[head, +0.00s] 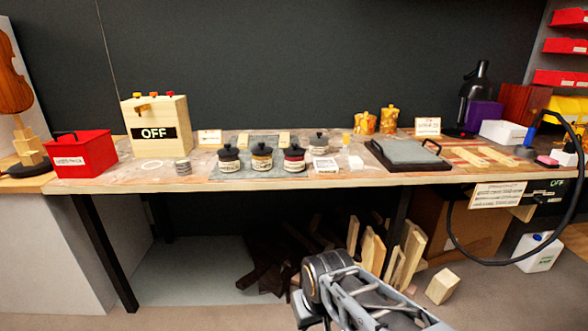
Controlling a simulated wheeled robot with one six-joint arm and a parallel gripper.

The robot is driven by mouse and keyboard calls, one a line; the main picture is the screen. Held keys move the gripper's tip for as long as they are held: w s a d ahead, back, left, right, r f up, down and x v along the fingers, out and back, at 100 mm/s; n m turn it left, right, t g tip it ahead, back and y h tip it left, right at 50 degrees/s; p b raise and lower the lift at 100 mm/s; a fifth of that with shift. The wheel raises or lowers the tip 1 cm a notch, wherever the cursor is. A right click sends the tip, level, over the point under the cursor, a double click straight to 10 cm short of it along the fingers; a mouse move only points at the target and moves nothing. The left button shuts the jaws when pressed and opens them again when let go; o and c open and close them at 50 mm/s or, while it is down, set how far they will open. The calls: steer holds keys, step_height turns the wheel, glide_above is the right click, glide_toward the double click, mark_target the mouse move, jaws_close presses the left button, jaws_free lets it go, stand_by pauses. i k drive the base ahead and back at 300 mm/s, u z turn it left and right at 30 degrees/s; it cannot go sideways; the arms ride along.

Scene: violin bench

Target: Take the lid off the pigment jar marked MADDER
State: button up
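Three pigment jars with black knobbed lids stand in a row on a grey mat on the bench: a left jar (229,160), a middle jar with ochre-coloured contents (262,158) and a right jar with dark red contents (293,160). All three lids are on. Their white labels are too small to read, so I cannot tell for sure which says MADDER; the right lid (293,148) is on the dark red one. A smaller dark-lidded jar (318,143) stands behind to the right. Part of my arm shows low in front of the bench, but my gripper's fingers do not show.
A dark-framed grey slab (405,154) is further right. A red box (81,154) and an OFF box (155,115) stand left. Wood offcuts (372,250) lean below the bench.

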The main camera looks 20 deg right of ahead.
mark_target(293, 149)
steer(key=u, duration=1.4)
steer(key=i, duration=1.7)
steer(key=z, duration=1.5)
